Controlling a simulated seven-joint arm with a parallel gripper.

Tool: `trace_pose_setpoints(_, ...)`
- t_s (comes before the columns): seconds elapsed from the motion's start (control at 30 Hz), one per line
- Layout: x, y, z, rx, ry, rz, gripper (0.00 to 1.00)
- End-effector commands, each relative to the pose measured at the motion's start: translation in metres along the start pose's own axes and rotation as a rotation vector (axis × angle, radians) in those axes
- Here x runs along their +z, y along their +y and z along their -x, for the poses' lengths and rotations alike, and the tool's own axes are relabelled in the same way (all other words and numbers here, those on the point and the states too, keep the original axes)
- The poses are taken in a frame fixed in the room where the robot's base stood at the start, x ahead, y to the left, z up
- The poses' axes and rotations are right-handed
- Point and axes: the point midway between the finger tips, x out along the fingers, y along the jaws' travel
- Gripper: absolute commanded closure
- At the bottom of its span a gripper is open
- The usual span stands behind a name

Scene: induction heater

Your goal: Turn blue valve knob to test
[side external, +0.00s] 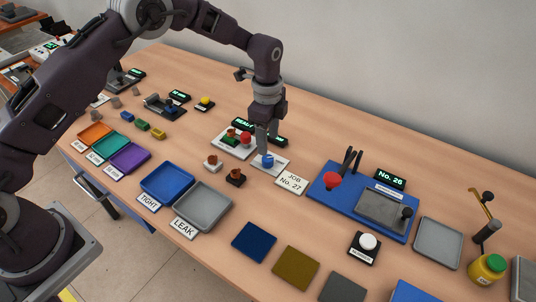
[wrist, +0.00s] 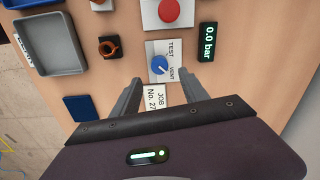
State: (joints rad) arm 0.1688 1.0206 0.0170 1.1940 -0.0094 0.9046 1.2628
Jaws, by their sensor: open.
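The blue valve knob (side external: 267,160) sits on a white plate (side external: 283,168) near the middle of the bench. In the wrist view the knob (wrist: 159,66) shows a white pointer line, and its plate is marked TEST and VENT. The pointer looks slanted, nearer the VENT word; its exact setting is hard to tell. My gripper (side external: 264,143) is above the knob, fingers pointing down. In the wrist view my gripper's two fingers (wrist: 165,88) are apart with nothing between them, on either side just short of the knob. I cannot tell whether they touch it.
A red button (wrist: 169,10) and a display reading 0.0 bar (wrist: 208,42) are beside the knob. A JOB No. 27 card (side external: 292,182) lies close by. Brown-topped fittings (side external: 235,177), a grey LEAK tray (side external: 203,205) and a blue TIGHT tray (side external: 167,184) stand nearby. A blue fixture board (side external: 330,203) is to the right.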

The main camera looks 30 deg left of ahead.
Motion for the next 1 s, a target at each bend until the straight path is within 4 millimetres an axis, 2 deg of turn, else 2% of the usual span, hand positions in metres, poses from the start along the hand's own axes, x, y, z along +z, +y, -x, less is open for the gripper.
trace_pose_setpoints(0.2, 0.001, 0.001, -0.041, 0.005, -0.002, 0.001, 0.48)
trace_pose_setpoints(0.33, 0.0, 0.001, -0.06, 0.004, -0.001, 0.001, 0.48)
trace_pose_setpoints(0.47, 0.0, 0.001, -0.068, 0.001, -0.001, 0.001, 0.48)
trace_pose_setpoints(0.67, 0.0, 0.001, -0.068, 0.001, 0.0, 0.002, 0.48)
trace_pose_setpoints(0.9, 0.0, 0.001, -0.067, 0.001, 0.0, 0.002, 0.95)
trace_pose_setpoints(0.93, 0.0, 0.001, -0.067, 0.001, 0.0, 0.002, 1.0)
trace_pose_setpoints(1.0, 0.0, 0.001, -0.067, 0.001, 0.0, 0.003, 1.0)
